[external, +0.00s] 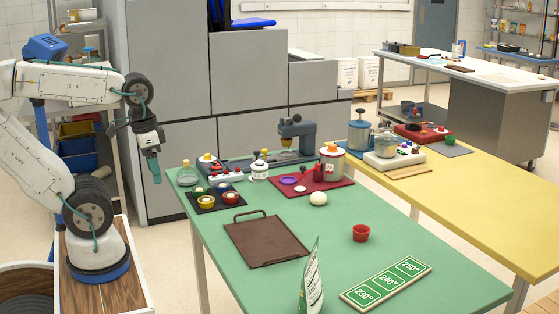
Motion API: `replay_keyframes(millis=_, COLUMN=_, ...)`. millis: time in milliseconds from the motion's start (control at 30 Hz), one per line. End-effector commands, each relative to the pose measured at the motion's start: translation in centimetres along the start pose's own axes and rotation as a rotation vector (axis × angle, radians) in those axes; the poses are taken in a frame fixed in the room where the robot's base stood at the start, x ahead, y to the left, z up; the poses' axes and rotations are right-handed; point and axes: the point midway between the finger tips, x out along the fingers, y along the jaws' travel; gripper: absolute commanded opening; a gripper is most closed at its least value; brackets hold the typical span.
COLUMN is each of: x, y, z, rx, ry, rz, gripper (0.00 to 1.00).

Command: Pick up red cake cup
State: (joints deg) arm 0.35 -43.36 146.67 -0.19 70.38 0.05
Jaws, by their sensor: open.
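A small red cake cup (361,233) stands upright on the green table (408,258), toward its right side, with bare table around it. My gripper (154,170) is at the left, raised beyond the table's left edge and pointing down. It is open and empty, well away from the red cup. The fingers are seen from the side, so the gap between them is hard to make out.
A brown tray (266,242) lies left of the cup, and a green temperature sign (387,283) lies in front. A bag (310,280) stands at the front edge. A white ball (318,198) and a red mat (318,187) with items are behind. A yellow table (470,205) adjoins.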

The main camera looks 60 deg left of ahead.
Motion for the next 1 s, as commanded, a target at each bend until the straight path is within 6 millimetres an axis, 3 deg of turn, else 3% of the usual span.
replay_keyframes(millis=133, x=1.5, y=0.3, z=-0.6, rx=0.016, ry=-0.081, rz=0.001, gripper=0.70)
replay_keyframes(millis=267, x=2.0, y=0.9, z=-3.6, rx=0.038, ry=-0.159, rz=0.001, gripper=0.70)
replay_keyframes(millis=467, x=2.9, y=2.1, z=-10.8, rx=0.080, ry=-0.234, rz=0.000, gripper=0.70)
replay_keyframes(millis=667, x=5.1, y=4.0, z=-19.0, rx=0.133, ry=-0.279, rz=0.000, gripper=0.70)
replay_keyframes(millis=867, x=9.1, y=6.4, z=-27.5, rx=0.193, ry=-0.303, rz=0.002, gripper=0.70)
replay_keyframes(millis=1000, x=13.1, y=8.3, z=-33.2, rx=0.239, ry=-0.309, rz=0.004, gripper=0.70)
